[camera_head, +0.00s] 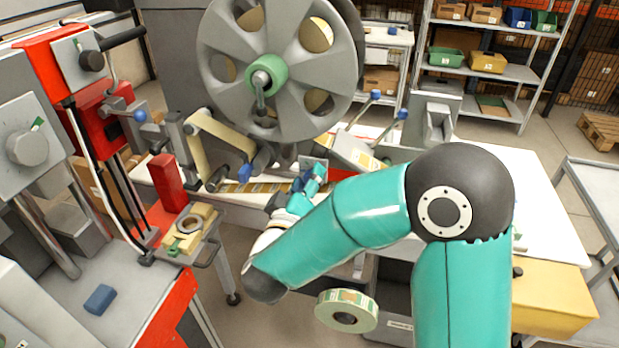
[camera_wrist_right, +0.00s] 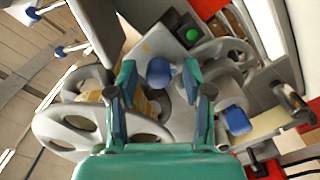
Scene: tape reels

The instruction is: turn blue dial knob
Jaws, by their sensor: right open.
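A blue knob (camera_wrist_right: 158,72) with a rounded face shows in the right wrist view, in line between my right gripper's fingers. A gap shows on both sides of it, and I cannot tell how deep it sits relative to the tips. My right gripper (camera_wrist_right: 159,76) is open and holds nothing. In the head view my right gripper (camera_head: 314,176) reaches the middle of the label machine, below the large grey reel (camera_head: 288,90). The knob in front of it is hidden there by the gripper. My left gripper is not in view.
Another blue knob (camera_wrist_right: 237,120) lies right of the fingers in the wrist view, and a green button (camera_wrist_right: 192,35) sits above. Blue-tipped levers (camera_head: 402,114) stand right of the large reel. A label roll (camera_head: 346,311) hangs below my arm. A red-and-grey machine (camera_head: 165,182) stands left.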

